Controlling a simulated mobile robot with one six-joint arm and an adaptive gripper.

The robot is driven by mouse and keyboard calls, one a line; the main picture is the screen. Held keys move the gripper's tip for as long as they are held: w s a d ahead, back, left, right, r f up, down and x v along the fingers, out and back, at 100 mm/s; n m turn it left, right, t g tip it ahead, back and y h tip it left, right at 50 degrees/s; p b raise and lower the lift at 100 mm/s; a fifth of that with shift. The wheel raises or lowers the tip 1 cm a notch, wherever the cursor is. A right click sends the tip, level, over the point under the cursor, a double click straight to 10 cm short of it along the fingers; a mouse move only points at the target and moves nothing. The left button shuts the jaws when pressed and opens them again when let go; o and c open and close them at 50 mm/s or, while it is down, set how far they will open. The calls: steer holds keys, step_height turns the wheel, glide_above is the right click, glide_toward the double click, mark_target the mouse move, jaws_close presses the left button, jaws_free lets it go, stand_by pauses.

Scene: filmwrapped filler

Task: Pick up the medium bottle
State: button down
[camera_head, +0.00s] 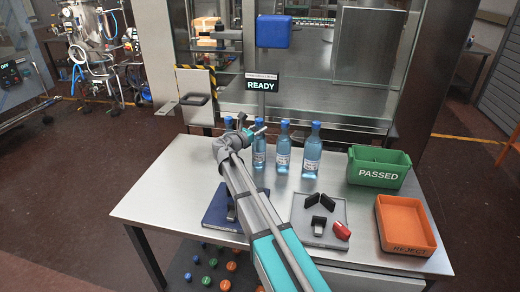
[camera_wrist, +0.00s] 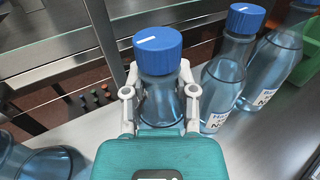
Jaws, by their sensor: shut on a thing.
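Several clear blue bottles with blue caps stand in a row along the back of the steel table. My gripper (camera_wrist: 160,91) is shut on one bottle (camera_wrist: 157,50), with a finger on each side of it below the cap. The held bottle (camera_head: 259,152) appears upright in the head view, where my gripper (camera_head: 251,130) partly covers the row. Two labelled bottles stand to its right in the wrist view, a nearer one (camera_wrist: 228,75) and a farther one (camera_wrist: 274,65). Another bottle (camera_wrist: 45,163) is at the lower left. I cannot tell for certain which size the held one is.
A green PASSED bin (camera_head: 379,168) and an orange REJECT tray (camera_head: 405,225) stand on the right of the table (camera_head: 160,190). A grey plate (camera_head: 335,215) with black parts and a red piece lies in front. A blue book-like item (camera_head: 218,208) is left of my arm.

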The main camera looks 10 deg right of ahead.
mark_target(257, 121)
steer(key=shift+r, duration=0.2)
stand_by(0.4)
step_height(257, 121, up, 3)
steer(key=p, duration=0.3)
steer(key=shift+f, duration=0.1)
steer(key=shift+s+r+p, duration=0.15)
steer(key=shift+r+p, duration=0.2)
steer(key=shift+p, duration=0.05)
steer(key=s+a+r+p, duration=0.5)
steer(key=s+r+p, duration=0.4)
steer(key=s, duration=0.3)
steer(key=shift+s+a, duration=0.15)
steer(key=shift+s, duration=0.2)
